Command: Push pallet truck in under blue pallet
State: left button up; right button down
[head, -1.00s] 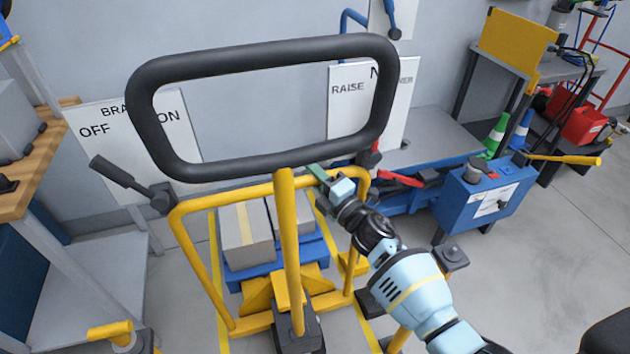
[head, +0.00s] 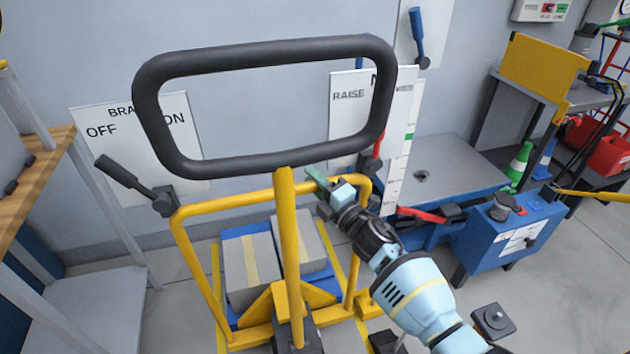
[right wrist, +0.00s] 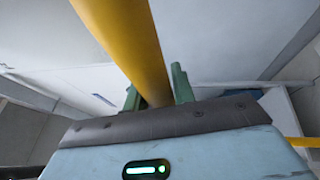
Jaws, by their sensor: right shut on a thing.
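The yellow pallet truck stands before me, with a black loop handle (head: 265,165) on a yellow post (head: 288,230) and a yellow tube frame (head: 240,202). My right gripper (head: 318,180) is shut on the frame's top bar; in the right wrist view the yellow bar (right wrist: 125,40) runs between its green fingers (right wrist: 157,88). The blue pallet (head: 240,232) is just beyond the truck frame, loaded with grey boxes (head: 250,268). The truck's forks are hidden, so how far they are under the pallet cannot be seen. My left gripper is out of view.
A blue lift table (head: 430,165) with a blue control box (head: 505,230) is close on the right. A shelf (head: 90,300) stands left. The wall is behind the pallet.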

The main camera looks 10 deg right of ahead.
jog(key=shift+w, duration=0.1)
jog(key=c, duration=1.5)
grip_release()
jog(key=o, duration=0.3)
jog(key=shift+w, duration=0.15)
jog(key=shift+o, duration=0.2)
jog(key=v, duration=0.8)
jog(key=shift+p, duration=0.4)
